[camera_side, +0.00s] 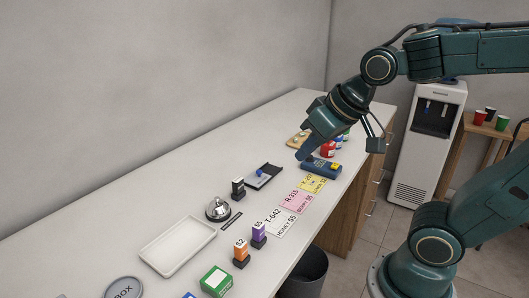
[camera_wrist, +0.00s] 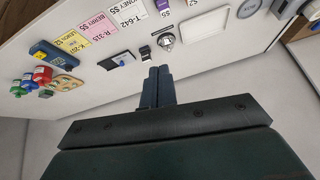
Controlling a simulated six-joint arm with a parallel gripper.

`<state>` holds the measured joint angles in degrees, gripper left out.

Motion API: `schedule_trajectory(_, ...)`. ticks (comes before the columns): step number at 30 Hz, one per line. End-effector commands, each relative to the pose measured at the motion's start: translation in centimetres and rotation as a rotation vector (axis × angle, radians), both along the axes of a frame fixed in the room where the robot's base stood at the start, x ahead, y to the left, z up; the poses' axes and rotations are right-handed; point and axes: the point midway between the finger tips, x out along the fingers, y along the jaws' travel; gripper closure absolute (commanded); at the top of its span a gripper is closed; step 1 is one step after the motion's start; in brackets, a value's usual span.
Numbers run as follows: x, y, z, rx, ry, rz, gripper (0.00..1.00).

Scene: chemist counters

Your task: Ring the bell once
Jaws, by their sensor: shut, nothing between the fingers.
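A silver service bell (camera_side: 218,209) with a dark base stands on the white counter (camera_side: 110,225), right of the white tray's far end in the side view. It also shows in the wrist view (camera_wrist: 166,41), beyond my fingertips. My gripper (camera_side: 303,156) is shut and empty, in the air over the far part of the counter. It is clearly apart from the bell, up and to the right of it in the side view. In the wrist view its two dark fingers (camera_wrist: 158,72) lie together.
A white tray (camera_side: 178,246) lies beside the bell. A small black stamp (camera_side: 238,188) and a black pad (camera_side: 264,176) lie between bell and gripper. Price cards (camera_side: 297,200), purple (camera_side: 259,235) and orange (camera_side: 241,253) blocks line the front edge. A blue terminal (camera_side: 321,167) sits below my gripper.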

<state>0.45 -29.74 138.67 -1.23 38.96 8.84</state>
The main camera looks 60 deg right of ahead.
Motion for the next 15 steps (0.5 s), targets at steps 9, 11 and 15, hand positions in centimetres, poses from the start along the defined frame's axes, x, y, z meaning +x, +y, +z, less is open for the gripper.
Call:
schedule_trajectory(9, 6.4, 0.2, -0.9, 0.081, -0.048, -0.097, 1.0)
schedule_trajectory(11, 7.6, 0.2, -1.2, 0.098, -0.058, -0.115, 1.0)
schedule_trajectory(15, 10.3, 0.3, -1.9, 0.138, -0.081, -0.159, 1.0)
